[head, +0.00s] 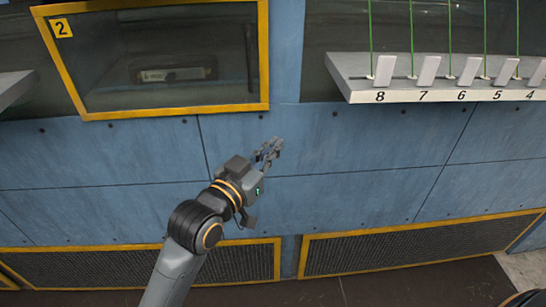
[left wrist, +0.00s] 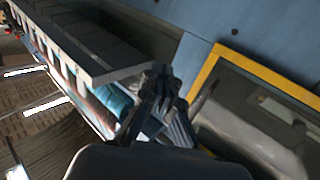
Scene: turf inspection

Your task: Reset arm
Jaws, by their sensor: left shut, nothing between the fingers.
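My left arm comes in from the bottom left of the head view. My left gripper (head: 268,151) is shut and empty, held in front of the blue panel wall (head: 340,150). It sits below and right of the yellow-framed window marked 2 (head: 262,50). In the left wrist view the gripper's dark fingers (left wrist: 165,95) show close together, with nothing between them. My right gripper is in neither view.
A pale shelf (head: 440,96) at the upper right holds several white tabs with green lines, numbered 8 to 4. Yellow-framed grilles (head: 400,245) run along the wall's foot. The dark floor (head: 390,290) is clear. A slotted rack (left wrist: 80,45) shows in the wrist view.

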